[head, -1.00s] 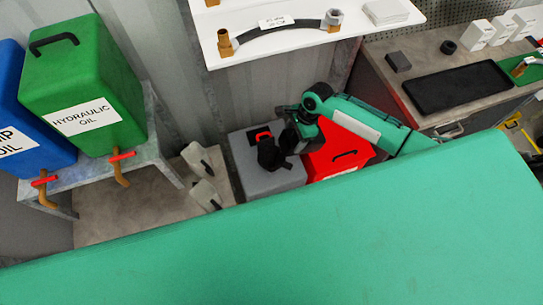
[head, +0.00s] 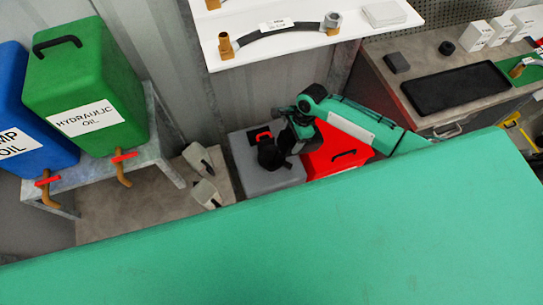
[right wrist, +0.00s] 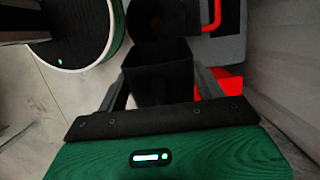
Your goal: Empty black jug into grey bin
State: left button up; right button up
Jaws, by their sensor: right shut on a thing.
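The black jug (head: 268,156) is held over the grey bin (head: 276,182) in the head view. It appears tilted, but its exact angle and what is inside it cannot be told. My right gripper (head: 290,142) is shut on the jug, and its arm comes in from the right. In the right wrist view the dark jug (right wrist: 160,84) sits between the two fingers of my right gripper (right wrist: 163,92). Part of the grey bin (right wrist: 230,48) shows beyond it. The jug hides part of the bin's top. My left gripper is not in view.
A red container (head: 338,158) stands right beside the grey bin. Two pale jugs (head: 202,175) stand to its left. Green (head: 85,90) and blue (head: 35,120) oil tanks with taps are on a stand at left. A white shelf (head: 300,45) and a workbench (head: 425,60) are behind.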

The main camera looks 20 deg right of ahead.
jog(key=shift+a+r+h+p, duration=0.25)
jog(key=shift+a+h+p, duration=0.15)
jog(key=shift+a+p, duration=0.65)
dwell(0.6)
jog(key=shift+a+r+h+p, duration=0.15)
jog(key=shift+h+p, duration=0.35)
jog(key=shift+p, duration=0.7)
dwell(0.3)
